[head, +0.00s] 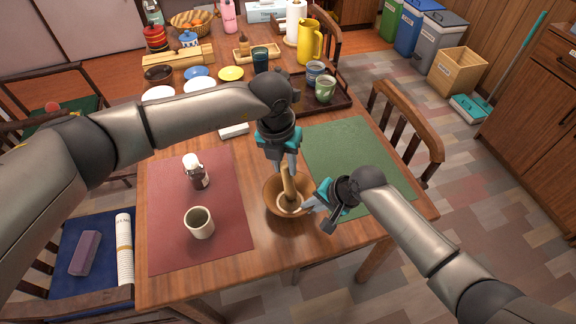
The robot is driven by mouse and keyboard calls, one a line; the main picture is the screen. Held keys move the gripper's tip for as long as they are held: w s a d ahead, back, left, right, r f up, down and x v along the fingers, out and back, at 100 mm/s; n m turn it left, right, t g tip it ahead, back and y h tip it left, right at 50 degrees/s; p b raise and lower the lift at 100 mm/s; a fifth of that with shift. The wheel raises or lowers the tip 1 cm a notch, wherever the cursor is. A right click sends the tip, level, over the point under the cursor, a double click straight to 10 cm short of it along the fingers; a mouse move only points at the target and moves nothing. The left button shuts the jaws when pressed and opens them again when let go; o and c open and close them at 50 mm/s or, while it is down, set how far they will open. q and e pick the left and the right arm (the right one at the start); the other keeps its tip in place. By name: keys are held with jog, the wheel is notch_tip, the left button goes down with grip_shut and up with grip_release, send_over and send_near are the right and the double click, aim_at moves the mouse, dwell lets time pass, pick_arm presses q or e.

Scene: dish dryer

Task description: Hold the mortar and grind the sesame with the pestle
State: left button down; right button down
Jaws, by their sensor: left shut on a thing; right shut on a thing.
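The brown mortar bowl (272,199) stands on the wooden table near its front edge, between the red and green mats. A wooden pestle (290,184) stands nearly upright in it, its lower end down in the bowl. A pale patch, perhaps the sesame (285,204), shows around the pestle's foot; single grains are too small to tell. My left gripper (286,162) is above the mortar, pointing down, shut on the pestle's upper part. My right gripper (308,206) reaches in from the right and is shut on the mortar's right rim. The fingers hide that part of the rim.
The green mat (360,150) is bare. A tray (338,105) with mugs, plates and a yellow pitcher (309,42) stand farther back. A chair (408,122) stands at the right.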

pick_arm(q)
jog(key=s+a, duration=0.2)
jog(key=a, duration=0.1)
jog(key=shift+s+f, duration=0.2)
jog(key=shift+s, duration=0.2)
dwell(0.6)
jog(key=shift+d, duration=0.15)
jog(key=shift+s+d+r, duration=0.1)
jog(key=shift+s+d, duration=0.15)
jog(key=shift+d, duration=0.6)
jog(key=shift+s+d+r, duration=0.1)
jog(key=shift+s+d, duration=0.15)
jog(key=shift+d, duration=0.6)
jog(key=w+d, duration=0.1)
jog(key=w, duration=0.1)
jog(key=w+d, duration=0.1)
jog(key=shift+w+d+r, duration=0.1)
jog(key=shift+w, duration=0.25)
